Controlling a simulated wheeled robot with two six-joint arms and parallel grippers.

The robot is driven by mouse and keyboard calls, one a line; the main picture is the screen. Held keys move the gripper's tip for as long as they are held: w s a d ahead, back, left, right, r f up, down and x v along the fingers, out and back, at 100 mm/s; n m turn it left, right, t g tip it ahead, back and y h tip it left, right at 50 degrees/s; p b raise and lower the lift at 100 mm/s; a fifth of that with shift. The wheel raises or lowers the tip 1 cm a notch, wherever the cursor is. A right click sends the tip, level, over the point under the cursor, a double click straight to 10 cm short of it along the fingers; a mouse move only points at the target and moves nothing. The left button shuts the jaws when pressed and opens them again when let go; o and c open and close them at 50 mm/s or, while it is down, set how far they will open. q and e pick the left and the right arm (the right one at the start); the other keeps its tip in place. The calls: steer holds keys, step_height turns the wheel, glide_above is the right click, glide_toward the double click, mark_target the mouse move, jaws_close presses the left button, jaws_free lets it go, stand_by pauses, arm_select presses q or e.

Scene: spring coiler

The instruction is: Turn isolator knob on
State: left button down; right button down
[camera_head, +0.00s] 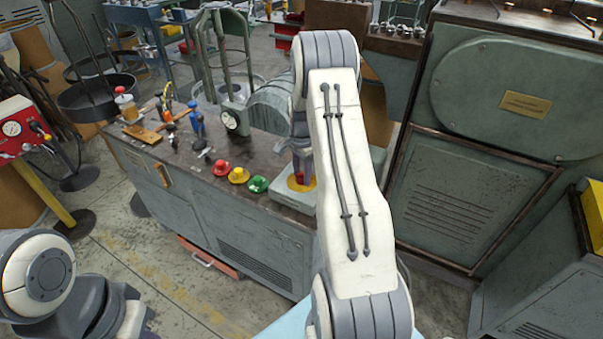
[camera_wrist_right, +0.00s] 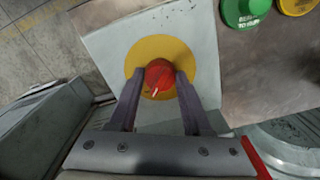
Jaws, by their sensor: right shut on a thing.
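The isolator knob (camera_wrist_right: 159,77) is red with a white pointer line, on a round yellow plate (camera_wrist_right: 180,52) on a pale grey box. In the right wrist view my right gripper (camera_wrist_right: 157,80) has its two fingers on either side of the knob, shut on it. In the head view the knob (camera_head: 299,181) and the box (camera_head: 290,197) show at the right end of the workbench, partly hidden by my right arm. The white line points down and slightly left in the wrist view. My left gripper is out of view; only part of my left arm shows at the lower left.
Red (camera_head: 221,168), yellow (camera_head: 238,175) and green (camera_head: 258,184) buttons sit on the workbench left of the box. A gauge (camera_head: 231,120) and small tools stand farther left. A large green cabinet (camera_head: 470,190) stands right of my right arm. Open floor lies in front of the bench.

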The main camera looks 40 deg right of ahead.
mark_target(301, 174)
steer(key=shift+w+d+r, duration=0.1)
stand_by(0.3)
steer(key=shift+c, duration=1.7)
jaws_free()
step_height(301, 174, up, 10)
steer(key=b, duration=0.1)
steer(key=shift+r, duration=0.2)
